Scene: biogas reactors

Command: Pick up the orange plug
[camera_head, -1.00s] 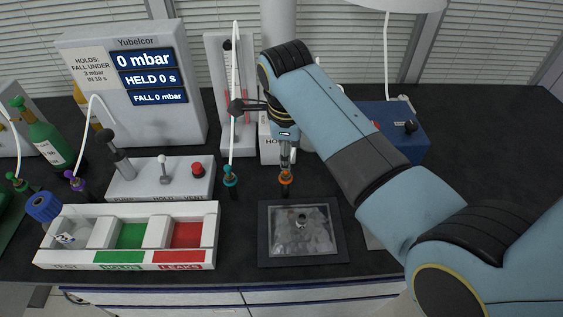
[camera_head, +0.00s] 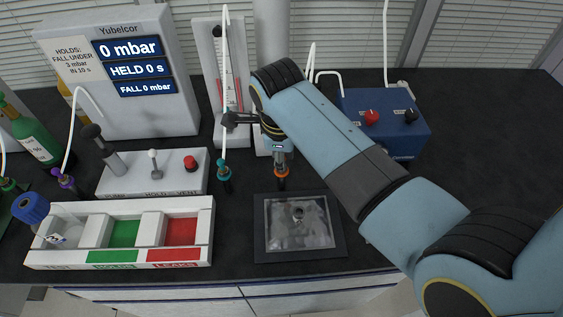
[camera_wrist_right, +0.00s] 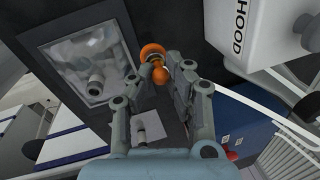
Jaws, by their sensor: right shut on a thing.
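The orange plug (camera_head: 281,172) is small, with a rounded knob and a wider ring, and stands just behind the dark-framed metal plate. It also shows in the right wrist view (camera_wrist_right: 153,50). My right gripper (camera_head: 281,160) points down onto it from above. In the right wrist view the fingers (camera_wrist_right: 164,72) lie on both sides of the orange knob and are shut on it. The plug's lower end is dark and hard to make out, so I cannot tell whether it touches the table. My left gripper is not in view.
A teal plug (camera_head: 223,172) with a white tube stands left of the orange plug. The metal plate (camera_head: 265,249) lies in front. A sorting tray (camera_head: 130,262), a lever panel (camera_head: 130,184) and a pressure display box (camera_head: 80,60) are left. A blue box (camera_head: 385,115) stands right.

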